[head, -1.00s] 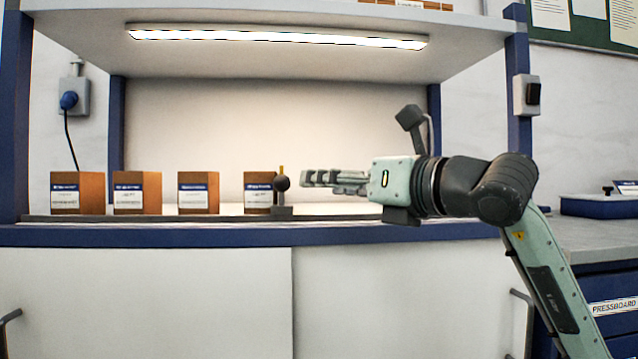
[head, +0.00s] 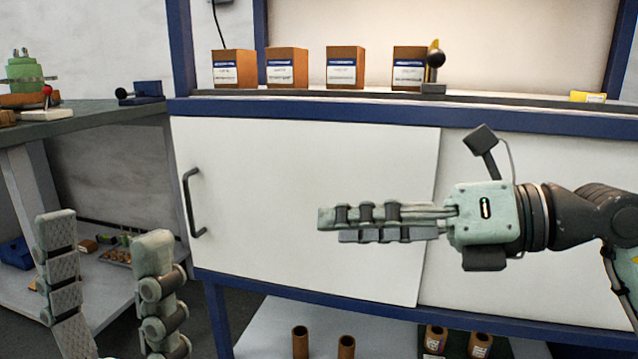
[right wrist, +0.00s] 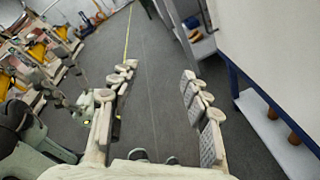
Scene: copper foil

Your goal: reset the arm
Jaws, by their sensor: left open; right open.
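My right gripper (head: 325,228) is in front of the white cabinet door, pointing left in the head view, with nothing between its fingers. In the right wrist view its fingers (right wrist: 158,72) stand wide apart over grey floor. My left gripper (head: 104,225) shows at the lower left of the head view, fingers pointing up, apart and empty. Most of the left arm is out of frame in the head view.
Several brown boxes with white-and-blue labels (head: 233,70) stand on the bench (head: 500,123) ledge. A cabinet door (head: 290,200) with a handle (head: 190,203) lies behind the right gripper. A side table (head: 85,122) stands at left. Brown cylinders (head: 300,342) sit on the low shelf.

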